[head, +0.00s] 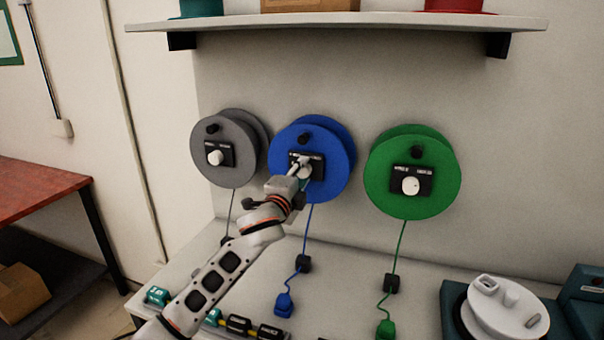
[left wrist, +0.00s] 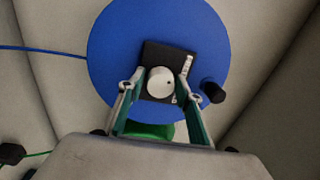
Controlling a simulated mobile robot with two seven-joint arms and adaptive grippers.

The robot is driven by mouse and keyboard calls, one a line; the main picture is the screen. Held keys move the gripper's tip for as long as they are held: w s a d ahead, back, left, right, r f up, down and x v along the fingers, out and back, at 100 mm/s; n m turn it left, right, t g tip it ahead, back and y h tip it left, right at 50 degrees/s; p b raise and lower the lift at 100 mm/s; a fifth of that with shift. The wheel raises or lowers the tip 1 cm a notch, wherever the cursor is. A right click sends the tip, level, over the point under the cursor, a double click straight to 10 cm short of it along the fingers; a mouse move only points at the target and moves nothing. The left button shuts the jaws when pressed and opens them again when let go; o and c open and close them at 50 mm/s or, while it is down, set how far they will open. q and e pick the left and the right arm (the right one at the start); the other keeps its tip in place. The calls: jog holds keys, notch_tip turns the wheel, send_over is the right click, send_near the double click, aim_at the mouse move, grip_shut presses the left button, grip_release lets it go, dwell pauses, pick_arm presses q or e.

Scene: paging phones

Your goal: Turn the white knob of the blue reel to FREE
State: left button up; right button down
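The blue reel (head: 339,152) hangs on the wall between a grey and a green reel. It fills the top of the left wrist view (left wrist: 118,50). Its white knob (left wrist: 160,82) sits on a black plate (left wrist: 152,52) with small white lettering, too small to read. My left gripper (head: 300,168) is at the front of this reel and partly covers knob and plate in the head view. In the left wrist view, its two fingers (left wrist: 161,80) stand apart on either side of the knob, with a gap showing. My right gripper is not in view.
The grey reel (head: 232,125) and green reel (head: 436,197) flank the blue one closely, each with a white knob. A shelf (head: 350,22) is above. Cords with plugs hang to the counter (head: 345,300), where a white phone (head: 505,308) stands at right. A black crank handle (left wrist: 213,92) juts from the blue reel.

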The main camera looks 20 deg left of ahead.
pick_arm(q)
jog(key=shift+o, duration=0.3)
jog(key=s, duration=1.2)
jog(key=shift+a+f, duration=0.2)
jog(key=s+a+f+n+g+y, duration=0.2)
jog(key=s+a+f+n+g, duration=0.15)
jog(key=s+f, duration=0.55)
jog(key=s+a+f+n+g+y, duration=0.1)
jog(key=s+a+f+n+g, duration=0.4)
jog(key=f, duration=0.6)
jog(key=s+a+f+n+g+y, duration=0.1)
jog(key=s+a+f, duration=0.3)
jog(key=s, duration=0.6)
jog(key=s+a+f+n+g+y, duration=0.1)
jog(key=s+f+n+g, duration=0.1)
jog(key=s+f, duration=0.6)
jog(key=d+f+n+t+h, duration=0.2)
jog(key=d+f+h, duration=0.4)
jog(key=d+f, duration=0.8)
jog(key=shift+s+d+n+t, duration=0.15)
jog(key=shift+n+t, duration=0.2)
jog(key=shift+t, duration=0.4)
